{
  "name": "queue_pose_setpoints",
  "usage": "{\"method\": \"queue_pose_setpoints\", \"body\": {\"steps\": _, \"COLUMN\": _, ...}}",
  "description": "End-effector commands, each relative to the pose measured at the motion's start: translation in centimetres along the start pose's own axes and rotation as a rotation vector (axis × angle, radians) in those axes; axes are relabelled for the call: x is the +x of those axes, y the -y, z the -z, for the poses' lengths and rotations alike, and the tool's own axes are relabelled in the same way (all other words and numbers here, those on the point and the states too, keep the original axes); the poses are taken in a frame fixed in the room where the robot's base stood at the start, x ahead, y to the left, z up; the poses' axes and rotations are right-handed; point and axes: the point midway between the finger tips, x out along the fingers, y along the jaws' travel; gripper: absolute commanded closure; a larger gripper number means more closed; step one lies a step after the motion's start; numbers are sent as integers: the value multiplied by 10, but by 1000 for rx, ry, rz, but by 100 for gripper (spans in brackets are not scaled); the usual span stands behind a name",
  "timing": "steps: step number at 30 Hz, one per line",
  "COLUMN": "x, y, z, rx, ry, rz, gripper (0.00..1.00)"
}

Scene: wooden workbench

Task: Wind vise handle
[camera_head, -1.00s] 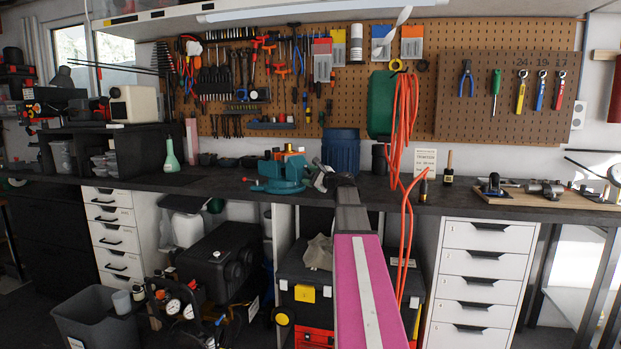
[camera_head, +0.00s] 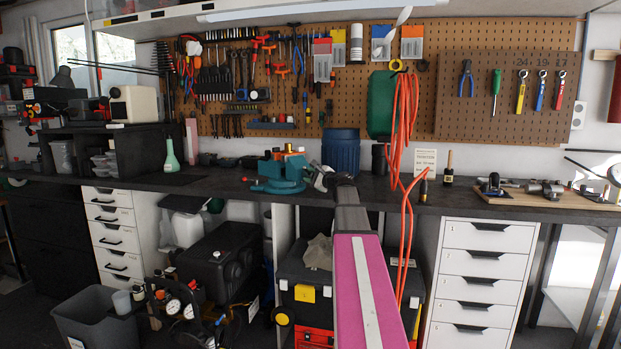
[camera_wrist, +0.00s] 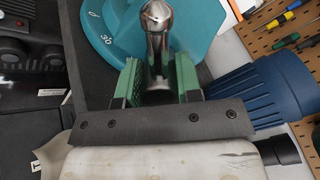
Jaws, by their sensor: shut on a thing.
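The teal vise (camera_head: 281,174) stands on the dark bench top, left of my arm's end in the head view. In the wrist view its teal body with dial marks (camera_wrist: 101,28) fills the top middle. The shiny metal vise handle (camera_wrist: 157,30) has a rounded end and runs down between the green fingers of my gripper (camera_wrist: 159,85). My gripper is shut on the handle. In the head view my gripper (camera_head: 325,180) is small beside the vise's right side, and its fingers are hard to make out. The handle's lower part is hidden between the fingers.
A blue ribbed bin (camera_head: 341,152) stands behind the vise and shows close on the right in the wrist view (camera_wrist: 262,90). A red-orange hose (camera_head: 405,130) hangs right of my arm. A wooden board with tools (camera_head: 545,199) lies on the right of the bench (camera_head: 455,200).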

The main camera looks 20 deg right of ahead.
Motion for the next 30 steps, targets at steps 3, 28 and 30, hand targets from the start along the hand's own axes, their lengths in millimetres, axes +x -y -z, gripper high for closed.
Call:
{"method": "queue_pose_setpoints", "body": {"steps": 3, "x": 0, "y": 0, "z": 0, "rx": -84, "ry": 0, "rz": -2, "gripper": 91}}
{"method": "queue_pose_setpoints", "body": {"steps": 28, "x": 0, "y": 0, "z": 0, "rx": -451, "ry": 0, "rz": -3, "gripper": 91}}
{"method": "queue_pose_setpoints", "body": {"steps": 30, "x": 0, "y": 0, "z": 0, "rx": -452, "ry": 0, "rz": -3, "gripper": 91}}
